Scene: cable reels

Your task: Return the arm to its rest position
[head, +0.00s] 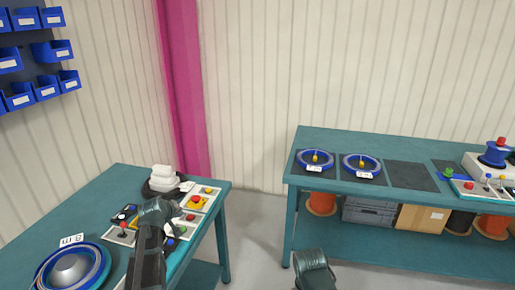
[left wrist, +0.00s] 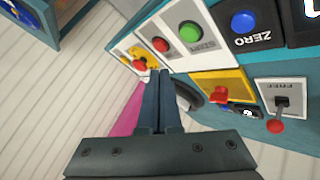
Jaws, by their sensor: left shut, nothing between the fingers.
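My left arm reaches up from the bottom of the head view over the left bench (head: 100,200). My left gripper (head: 172,222) is over the control panels there, its fingers hard to make out. In the left wrist view the two fingers of the left gripper (left wrist: 158,75) are together with nothing between them. They point toward the panel with a red button (left wrist: 161,44) and a green button (left wrist: 190,32). I cannot tell whether the tips touch anything. A dark part of my right arm shows at the bottom of the head view; its fingers do not show.
A blue reel (head: 72,268) lies at the left bench's front. A white stack (head: 162,178) stands behind the panels. The right bench (head: 400,145) holds two blue dishes and a machine with a blue spool (head: 495,155). Blue bins (head: 52,50) hang on the left wall. Floor (head: 255,225) between benches is clear.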

